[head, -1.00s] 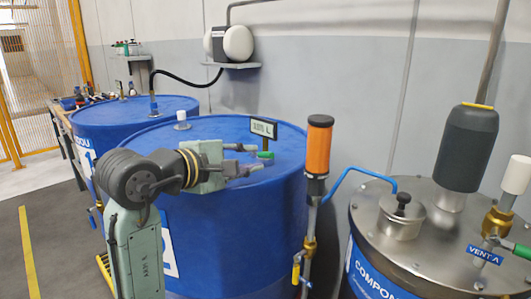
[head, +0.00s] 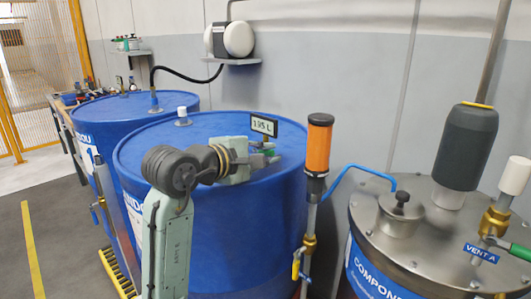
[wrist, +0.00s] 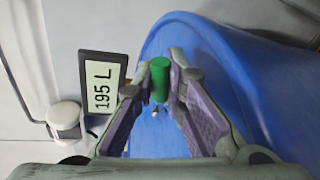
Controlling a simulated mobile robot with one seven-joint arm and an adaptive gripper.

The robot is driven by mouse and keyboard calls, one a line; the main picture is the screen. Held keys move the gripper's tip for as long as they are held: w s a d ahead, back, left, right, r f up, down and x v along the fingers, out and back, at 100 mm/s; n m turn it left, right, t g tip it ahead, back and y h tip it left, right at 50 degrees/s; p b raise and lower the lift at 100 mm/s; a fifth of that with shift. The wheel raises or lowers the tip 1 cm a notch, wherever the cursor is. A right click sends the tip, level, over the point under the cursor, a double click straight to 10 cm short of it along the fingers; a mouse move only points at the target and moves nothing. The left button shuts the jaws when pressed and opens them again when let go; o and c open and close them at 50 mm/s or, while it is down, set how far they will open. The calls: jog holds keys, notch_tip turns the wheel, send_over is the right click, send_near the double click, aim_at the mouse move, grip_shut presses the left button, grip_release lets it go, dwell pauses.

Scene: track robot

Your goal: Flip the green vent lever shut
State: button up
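A green lever handle (wrist: 160,80) shows in the wrist view as a short cylinder, above the blue drum's lid. In the head view a bit of it (head: 273,153) shows at my fingertips beside the drum's 195 L sign (head: 264,126). My gripper (wrist: 161,72) is open, with one finger on each side of the handle. It looks close around it; contact cannot be told. In the head view my gripper (head: 264,151) hides most of the lever. Another green lever (head: 518,250) sits by the VENT A label (head: 481,254) on the steel-lidded tank at right.
The blue drum (head: 250,215) stands under my arm. An orange-topped post (head: 319,150) and a blue pipe (head: 345,178) stand right of my gripper. The steel lid (head: 420,235) carries a dark motor (head: 465,147). A second blue drum (head: 140,108) stands behind left.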

grip_shut()
jog(key=shift+s+d+f+m, duration=0.1)
jog(key=shift+f+m, duration=0.25)
jog(key=shift+m, duration=0.45)
jog(key=shift+f+m+t+y, duration=0.2)
jog(key=shift+m+t+y, duration=0.1)
jog(key=shift+m+t, duration=0.2)
jog(key=shift+o, duration=2.1)
grip_release()
jog(key=v, duration=1.2)
